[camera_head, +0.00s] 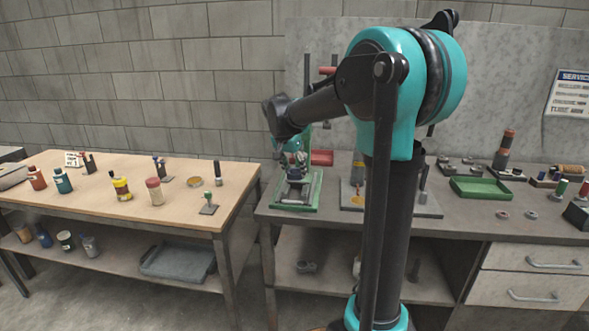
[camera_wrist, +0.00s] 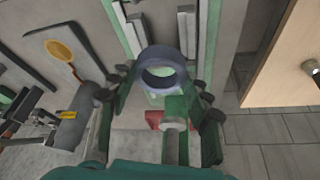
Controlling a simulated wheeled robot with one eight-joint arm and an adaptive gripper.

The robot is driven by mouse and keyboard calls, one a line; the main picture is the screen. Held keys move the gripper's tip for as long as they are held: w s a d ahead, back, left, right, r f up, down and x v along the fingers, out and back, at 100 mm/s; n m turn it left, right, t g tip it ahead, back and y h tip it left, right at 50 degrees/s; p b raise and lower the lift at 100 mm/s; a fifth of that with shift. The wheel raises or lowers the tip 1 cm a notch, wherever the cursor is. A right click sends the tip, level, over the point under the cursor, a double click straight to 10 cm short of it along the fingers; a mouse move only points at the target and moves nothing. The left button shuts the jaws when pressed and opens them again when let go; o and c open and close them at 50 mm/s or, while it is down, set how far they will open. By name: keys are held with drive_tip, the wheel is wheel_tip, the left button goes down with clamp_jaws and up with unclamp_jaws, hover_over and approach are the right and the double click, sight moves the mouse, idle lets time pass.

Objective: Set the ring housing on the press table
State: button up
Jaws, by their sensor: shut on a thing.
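My gripper (camera_wrist: 163,82) is shut on the ring housing (camera_wrist: 162,54), a blue-grey ring with a round hole, which sits between the fingers in the wrist view. In the head view my gripper (camera_head: 296,160) is over the green-based press (camera_head: 297,206) at the left end of the grey bench. The press's pale rails and green base (camera_wrist: 213,25) show beyond the ring in the wrist view. The ring appears above the press; I cannot tell whether it touches.
A wooden table (camera_head: 110,212) with bottles and stamps stands at the left, apart from the bench. On the grey bench (camera_head: 470,218), a plate with a yellow-ended tool (camera_head: 357,178) is right of the press, and a green tray (camera_head: 481,188) lies farther right.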

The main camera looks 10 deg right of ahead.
drive_tip(key=shift+f, duration=2.25)
idle(1.9)
drive_tip(key=o, duration=1.5)
drive_tip(key=v, duration=1.1)
drive_tip(key=s+d+f+n+y, duration=0.1)
drive_tip(key=s+d+f+n, duration=0.2)
drive_tip(key=s+f, duration=0.9)
drive_tip(key=s+d+f+n+y, duration=0.2)
drive_tip(key=s+d+f+n, duration=0.2)
drive_tip(key=s+f, duration=0.8)
drive_tip(key=s+n, duration=0.1)
drive_tip(key=s, duration=0.1)
drive_tip(key=shift+s+f+t, duration=0.2)
drive_tip(key=shift+s+t, duration=0.2)
